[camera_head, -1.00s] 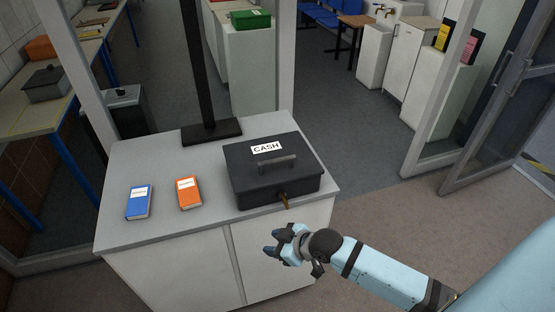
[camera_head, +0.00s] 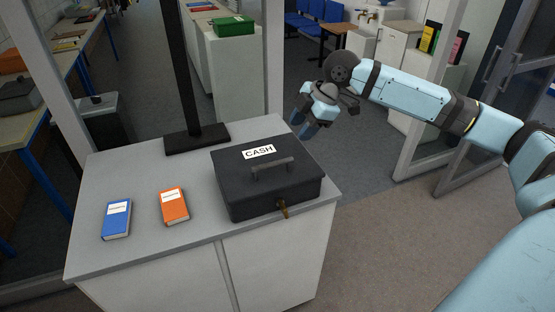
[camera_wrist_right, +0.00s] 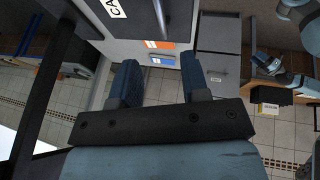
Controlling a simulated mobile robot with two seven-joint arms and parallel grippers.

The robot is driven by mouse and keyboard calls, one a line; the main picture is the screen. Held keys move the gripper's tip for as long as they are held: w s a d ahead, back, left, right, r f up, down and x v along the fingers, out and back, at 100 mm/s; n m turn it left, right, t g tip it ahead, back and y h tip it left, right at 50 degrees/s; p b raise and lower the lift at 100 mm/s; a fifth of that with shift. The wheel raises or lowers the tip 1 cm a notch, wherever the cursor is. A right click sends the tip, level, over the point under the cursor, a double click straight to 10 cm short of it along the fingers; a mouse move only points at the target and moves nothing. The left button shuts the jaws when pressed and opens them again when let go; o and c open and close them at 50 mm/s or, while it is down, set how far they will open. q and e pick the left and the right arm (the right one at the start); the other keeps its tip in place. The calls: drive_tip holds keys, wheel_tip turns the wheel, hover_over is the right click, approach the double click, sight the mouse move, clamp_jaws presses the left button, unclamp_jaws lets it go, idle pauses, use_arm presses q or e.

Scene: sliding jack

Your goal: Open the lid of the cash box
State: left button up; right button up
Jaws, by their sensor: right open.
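The cash box (camera_head: 248,196) is dark grey with a white CASH label and a grey handle (camera_head: 272,167) on its lid. The lid is shut. A brass key (camera_head: 283,210) sticks out of its front face. The box stands on the right part of the white counter (camera_head: 150,241). My right gripper (camera_head: 306,131) is open and empty, beyond and to the right of the box's back right corner, fingers pointing down. In the right wrist view its two blue fingers (camera_wrist_right: 158,84) stand apart, with part of the box lid (camera_wrist_right: 150,14) at the top.
A blue book (camera_head: 116,220) and an orange book (camera_head: 174,206) lie on the counter left of the box. A dark post on a base (camera_head: 197,138) stands behind the box. The floor right of the counter is clear.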

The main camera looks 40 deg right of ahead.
sight(276, 162)
drive_tip(key=x, duration=1.2)
drive_tip(key=shift+w+a+f+p, duration=0.1)
drive_tip(key=shift+f+p, duration=0.15)
drive_tip(key=shift+p, duration=0.1)
clamp_jaws()
